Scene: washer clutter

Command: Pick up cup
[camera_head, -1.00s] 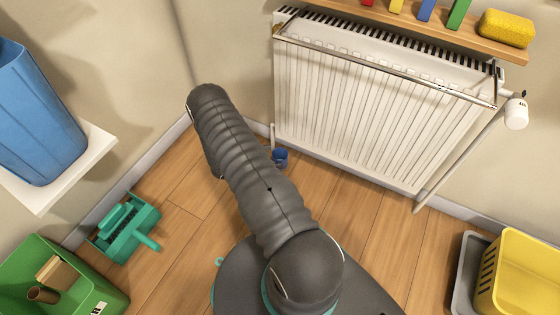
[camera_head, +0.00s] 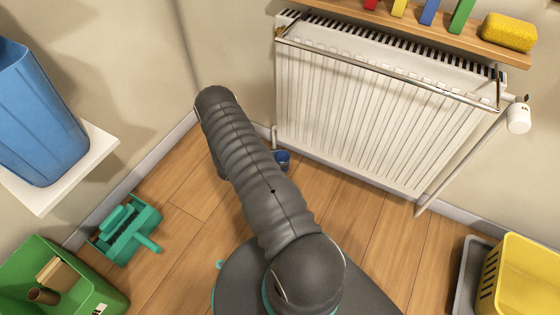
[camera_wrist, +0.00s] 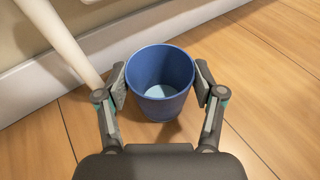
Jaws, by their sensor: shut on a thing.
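The blue cup (camera_wrist: 163,106) stands upright with its open mouth towards my wrist camera, and its pale blue bottom shows inside. My gripper (camera_wrist: 161,82) has one finger on each side of the cup and is shut on it. In the head view the cup (camera_head: 283,158) shows just right of my arm, near the foot of the radiator and partly hidden by the arm. My gripper is hidden there. I cannot tell whether the cup touches the floor.
A white radiator (camera_head: 370,110) with a pipe (camera_wrist: 62,40) stands close behind the cup, along the skirting board. A green dustpan (camera_head: 125,230), a green crate (camera_head: 85,280) and a yellow basket (camera_head: 530,275) lie to the sides. The wooden floor in front is clear.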

